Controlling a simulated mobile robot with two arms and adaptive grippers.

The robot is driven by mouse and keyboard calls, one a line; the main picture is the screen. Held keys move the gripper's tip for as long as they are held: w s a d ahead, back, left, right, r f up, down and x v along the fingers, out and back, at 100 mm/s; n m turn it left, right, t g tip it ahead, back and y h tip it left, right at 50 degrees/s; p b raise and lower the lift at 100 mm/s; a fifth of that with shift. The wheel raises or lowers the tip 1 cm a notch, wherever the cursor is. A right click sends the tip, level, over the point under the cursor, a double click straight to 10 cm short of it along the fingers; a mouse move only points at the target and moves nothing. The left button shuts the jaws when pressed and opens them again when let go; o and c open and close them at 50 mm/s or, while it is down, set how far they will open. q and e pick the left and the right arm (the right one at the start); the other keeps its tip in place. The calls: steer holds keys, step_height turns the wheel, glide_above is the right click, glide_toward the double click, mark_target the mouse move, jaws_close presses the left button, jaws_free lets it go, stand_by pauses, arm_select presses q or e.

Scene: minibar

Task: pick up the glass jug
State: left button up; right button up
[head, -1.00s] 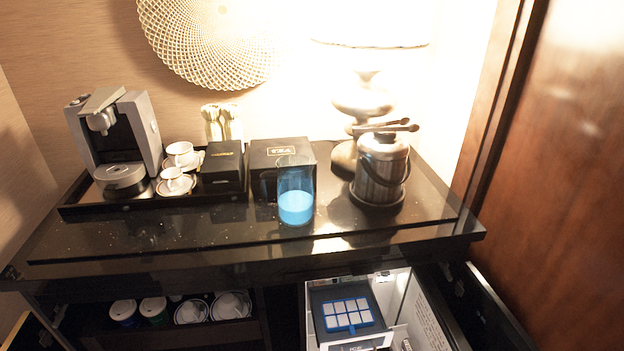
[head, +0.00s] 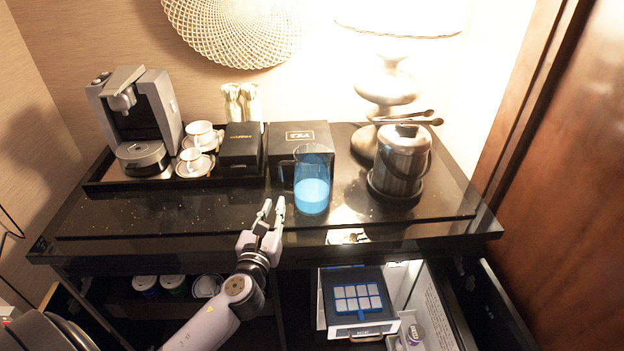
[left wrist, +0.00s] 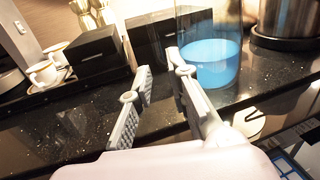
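The glass jug (head: 312,182) is a clear, straight-sided vessel with bright blue liquid in its lower part. It stands upright on the black counter (head: 130,222), in front of the black tea box. My left gripper (head: 273,208) is open and empty, just left of the jug and nearer the counter's front edge. In the left wrist view the jug (left wrist: 212,62) stands beyond the right finger, and the gap between the fingers (left wrist: 157,78) points at bare counter and boxes. The gripper and the jug look apart. My right gripper is not in view.
A metal ice bucket (head: 402,160) with tongs stands right of the jug, before a lit lamp (head: 385,85). A coffee machine (head: 140,120), cups (head: 200,134) and a small black box (head: 240,147) stand left. Below is an open minibar drawer (head: 440,310).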

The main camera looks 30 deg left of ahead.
mark_target(281, 185)
arm_select(q)
steer(key=p+x, duration=0.1)
steer(key=x, duration=0.8)
steer(key=shift+w+a+f, duration=0.1)
steer(key=shift+w+a, duration=0.1)
steer(key=shift+s, duration=0.1)
steer(key=shift+c, duration=0.4)
jaws_close()
stand_by(0.3)
